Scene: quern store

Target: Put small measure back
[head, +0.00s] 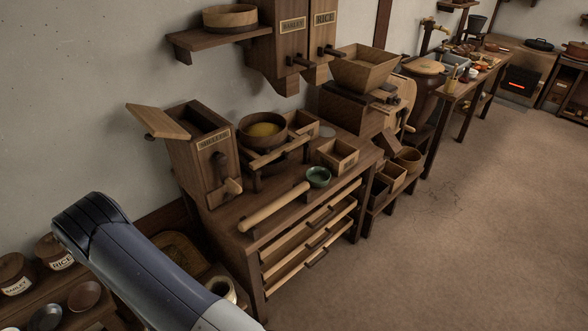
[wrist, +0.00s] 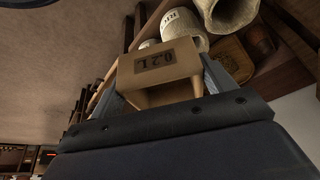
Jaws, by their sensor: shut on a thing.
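The small measure (wrist: 158,65) is a light wooden box marked 0.2 L, with its open hollow partly showing. My gripper (wrist: 166,88) is shut on it, with one grey finger on each side, in the wrist view. The measure and the gripper's fingers are out of sight in the head view, where my arm crosses the lower left.
In the wrist view, pale sack-like containers (wrist: 228,12) stand close beyond the measure on a wooden shelf. In the head view, labelled jars (head: 16,274) and bowls crowd the low shelf at lower left. A lidded mill box (head: 203,150) stands on the bench. The floor at right is clear.

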